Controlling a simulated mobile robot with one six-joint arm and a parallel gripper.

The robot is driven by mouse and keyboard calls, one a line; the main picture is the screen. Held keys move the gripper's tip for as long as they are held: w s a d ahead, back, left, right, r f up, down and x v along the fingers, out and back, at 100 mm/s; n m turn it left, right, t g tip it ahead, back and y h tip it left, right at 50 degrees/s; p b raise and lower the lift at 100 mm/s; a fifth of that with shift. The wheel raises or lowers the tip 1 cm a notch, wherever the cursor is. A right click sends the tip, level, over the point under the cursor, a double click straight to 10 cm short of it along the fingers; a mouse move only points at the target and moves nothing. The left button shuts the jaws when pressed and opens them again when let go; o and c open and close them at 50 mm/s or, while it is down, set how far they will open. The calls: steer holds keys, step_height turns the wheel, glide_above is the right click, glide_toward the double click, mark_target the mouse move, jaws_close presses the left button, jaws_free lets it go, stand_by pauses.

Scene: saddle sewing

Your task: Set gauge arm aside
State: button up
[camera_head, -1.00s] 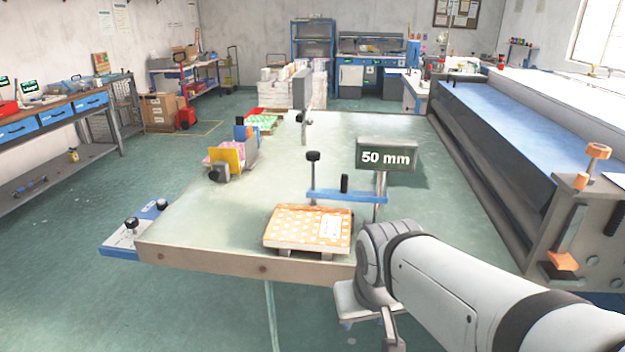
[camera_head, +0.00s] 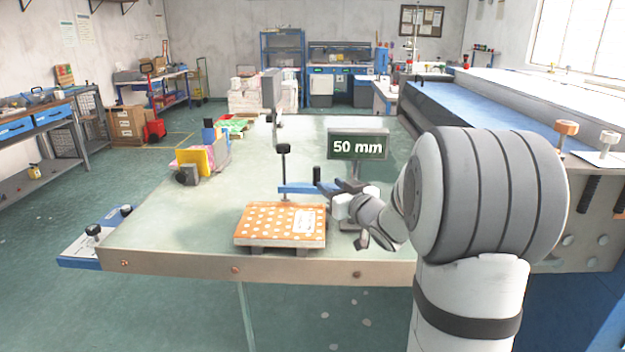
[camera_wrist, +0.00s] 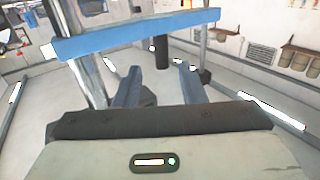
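The gauge arm (camera_head: 298,188) is a blue bar near the front of the table, below a dark "50 mm" sign (camera_head: 358,146). A black handle (camera_head: 317,175) stands on it, and a tall black-knobbed post (camera_head: 284,170) is at its left end. My gripper (camera_head: 347,212) is just right of the bar, partly covering its right end. In the wrist view the blue bar (camera_wrist: 135,33) crosses the top, and the black handle (camera_wrist: 162,54) shows beyond and between the open fingertips (camera_wrist: 157,68). The fingers look empty. Contact with the bar cannot be told.
An orange dotted pad (camera_head: 281,221) with a white label lies on the table (camera_head: 150,232) in front of the bar. A yellow and pink stack (camera_head: 200,160) stands at the left edge. A long blue-topped bench (camera_head: 470,108) runs along the right.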

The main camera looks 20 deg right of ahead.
mark_target(319, 176)
steer(key=shift+w+a, duration=0.25)
steer(key=shift+w, duration=0.3)
steer(key=p+x, duration=0.1)
steer(key=x, duration=0.5)
steer(key=shift+w+r, duration=0.1)
steer(key=shift+w, duration=0.25)
steer(key=shift+c, duration=0.5)
jaws_close()
